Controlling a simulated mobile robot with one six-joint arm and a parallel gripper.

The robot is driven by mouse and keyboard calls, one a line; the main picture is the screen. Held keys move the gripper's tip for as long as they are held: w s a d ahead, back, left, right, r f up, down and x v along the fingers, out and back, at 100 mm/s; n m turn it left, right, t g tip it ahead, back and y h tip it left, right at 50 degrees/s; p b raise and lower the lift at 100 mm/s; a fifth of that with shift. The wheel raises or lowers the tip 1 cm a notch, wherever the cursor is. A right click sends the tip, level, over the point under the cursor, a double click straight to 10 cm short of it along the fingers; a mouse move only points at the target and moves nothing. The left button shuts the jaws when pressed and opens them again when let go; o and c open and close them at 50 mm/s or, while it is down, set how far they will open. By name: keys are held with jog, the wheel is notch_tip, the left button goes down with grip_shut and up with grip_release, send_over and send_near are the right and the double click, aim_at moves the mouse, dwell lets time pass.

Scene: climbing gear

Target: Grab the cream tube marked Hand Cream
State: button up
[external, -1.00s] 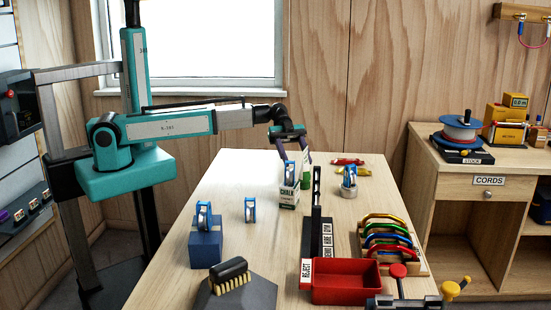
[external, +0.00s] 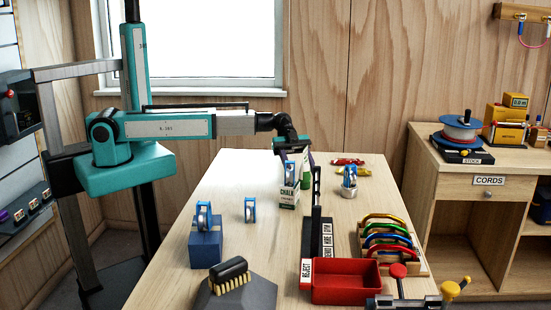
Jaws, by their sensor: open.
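My gripper (external: 295,160) is open and points down over the far half of the table, just behind the chalk box (external: 288,198). A blue pulley (external: 291,173) on the chalk box overlaps it in the view and partly hides the fingers. A small green thing (external: 305,183) shows behind the box, close under the gripper. I cannot tell whether it belongs to the cream tube. No Hand Cream lettering is readable, and the tube itself cannot be made out.
Other pulleys stand on a blue block (external: 206,248), on the table (external: 250,209) and on a grey roll (external: 348,190). Red and yellow wrapped pieces (external: 349,161) lie at the back. A dark labelled rack (external: 318,232), a red bin (external: 345,281) and coloured carabiners (external: 388,240) fill the right.

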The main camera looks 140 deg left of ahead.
aim_at(303, 168)
jog(key=shift+p+x, duration=0.6)
jog(key=shift+x, duration=1.2)
jog(key=c, duration=1.2)
jog(key=shift+r, duration=0.15)
jog(key=shift+r+b, duration=0.8)
jog(key=shift+r, duration=0.6)
jog(key=shift+s+d+r, duration=0.1)
jog(key=shift+s+d, duration=0.05)
jog(key=shift+s, duration=0.15)
jog(key=s+d+b, duration=0.1)
jog(key=s+d, duration=0.1)
jog(key=s, duration=0.1)
jog(key=s+d+b, duration=0.1)
jog(key=s+d, duration=0.2)
jog(key=s, duration=0.1)
jog(key=s+d+r+b, duration=0.1)
jog(key=s+d, duration=0.1)
jog(key=s, duration=0.1)
jog(key=shift+s+d+r+b, duration=0.1)
jog(key=shift+s+d+b, duration=0.2)
jog(key=shift+b, duration=0.1)
jog(key=shift+w+a+b, duration=0.1)
jog(key=shift+a+b, duration=0.1)
jog(key=shift+b, duration=0.85)
jog(key=b, duration=0.5)
jog(key=shift+s+b, duration=0.25)
jog(key=shift+b, duration=0.1)
